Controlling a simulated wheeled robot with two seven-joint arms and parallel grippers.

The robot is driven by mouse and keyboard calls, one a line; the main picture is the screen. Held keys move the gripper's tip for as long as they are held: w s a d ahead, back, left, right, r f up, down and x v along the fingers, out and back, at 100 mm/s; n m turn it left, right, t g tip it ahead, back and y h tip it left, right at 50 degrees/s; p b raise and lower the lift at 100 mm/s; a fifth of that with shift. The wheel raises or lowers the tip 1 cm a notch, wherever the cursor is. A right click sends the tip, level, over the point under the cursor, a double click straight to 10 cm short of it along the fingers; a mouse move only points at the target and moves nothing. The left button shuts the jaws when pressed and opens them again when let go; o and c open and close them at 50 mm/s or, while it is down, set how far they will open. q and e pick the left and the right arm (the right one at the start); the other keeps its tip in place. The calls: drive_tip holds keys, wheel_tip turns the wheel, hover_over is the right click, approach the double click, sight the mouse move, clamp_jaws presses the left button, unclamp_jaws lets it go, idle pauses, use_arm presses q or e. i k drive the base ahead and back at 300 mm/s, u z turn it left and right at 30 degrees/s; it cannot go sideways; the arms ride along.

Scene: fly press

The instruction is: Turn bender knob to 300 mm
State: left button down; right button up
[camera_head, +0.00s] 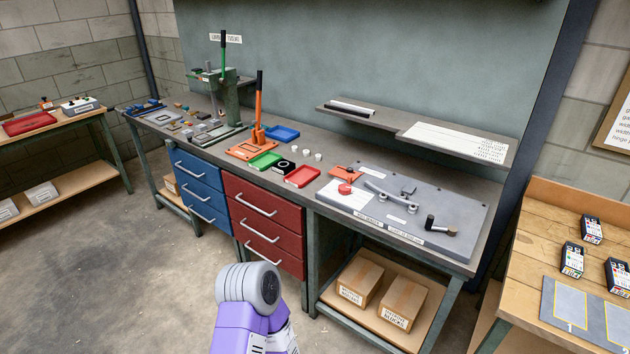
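The bender is a grey plate (455,205) at the right end of the long workbench. A red round knob (345,189) sits on a white dial sheet (335,199) at the plate's left side. The dial's markings are too small to read, so I cannot tell the knob's setting. A curved metal bar and small posts stand in the plate's middle. A crank with a black handle (431,222) is at its front right. Neither of my grippers is in view; only a purple and grey part of my arm shows at the bottom middle.
Left of the bender, the bench holds a red tray (302,176), a green tray (265,160), an orange lever press (258,137) and a green press (232,95). A shelf (400,126) overhangs behind. Open floor lies in front; a wooden table (528,240) stands at right.

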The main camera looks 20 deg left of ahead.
sight(344, 188)
drive_tip(key=u, duration=0.8)
drive_tip(key=i, duration=0.75)
drive_tip(key=u, duration=0.5)
